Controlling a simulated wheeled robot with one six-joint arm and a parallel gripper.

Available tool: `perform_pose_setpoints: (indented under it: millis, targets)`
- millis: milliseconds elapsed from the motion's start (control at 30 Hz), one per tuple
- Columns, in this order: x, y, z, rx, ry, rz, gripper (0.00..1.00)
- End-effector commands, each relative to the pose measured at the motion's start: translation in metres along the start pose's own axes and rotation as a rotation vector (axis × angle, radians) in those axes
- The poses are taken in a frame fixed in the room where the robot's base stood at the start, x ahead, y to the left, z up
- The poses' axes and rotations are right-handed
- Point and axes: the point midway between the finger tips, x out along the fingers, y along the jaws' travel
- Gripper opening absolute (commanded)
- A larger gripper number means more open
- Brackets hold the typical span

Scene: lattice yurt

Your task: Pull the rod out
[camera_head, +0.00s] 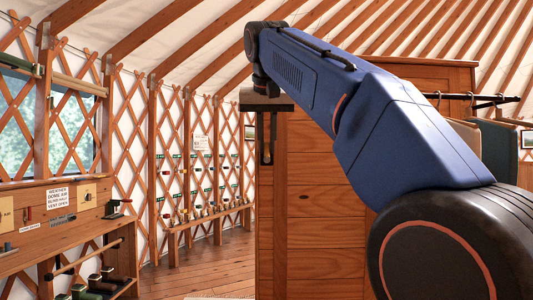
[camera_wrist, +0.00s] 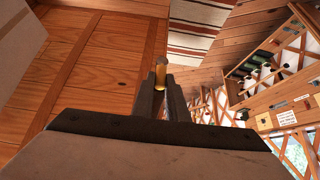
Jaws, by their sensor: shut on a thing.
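My gripper (camera_head: 266,158) hangs downward in front of the wooden cabinet in the head view, with its fingers close together. In the wrist view my gripper (camera_wrist: 163,85) is shut on a small brass-coloured round piece (camera_wrist: 160,73), which shows between the fingertips. Whether this piece is the end of the rod cannot be told, as the fingers hide most of it.
The wooden cabinet (camera_head: 315,210) stands close beside my gripper. Garments (camera_head: 497,146) hang at the right. A bench with a sign (camera_head: 60,199) is at the left, and a low shelf (camera_head: 208,218) lines the lattice wall. A striped rug (camera_wrist: 195,30) lies on the floor.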

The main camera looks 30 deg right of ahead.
Motion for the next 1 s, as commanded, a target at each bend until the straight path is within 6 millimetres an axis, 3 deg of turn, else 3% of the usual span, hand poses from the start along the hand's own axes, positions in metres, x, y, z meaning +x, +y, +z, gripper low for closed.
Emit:
perform_pose_setpoints:
  millis: [1000]
  targets:
    - [-0.023,0.000,0.033,-0.001,0.001,-0.001,0.02]
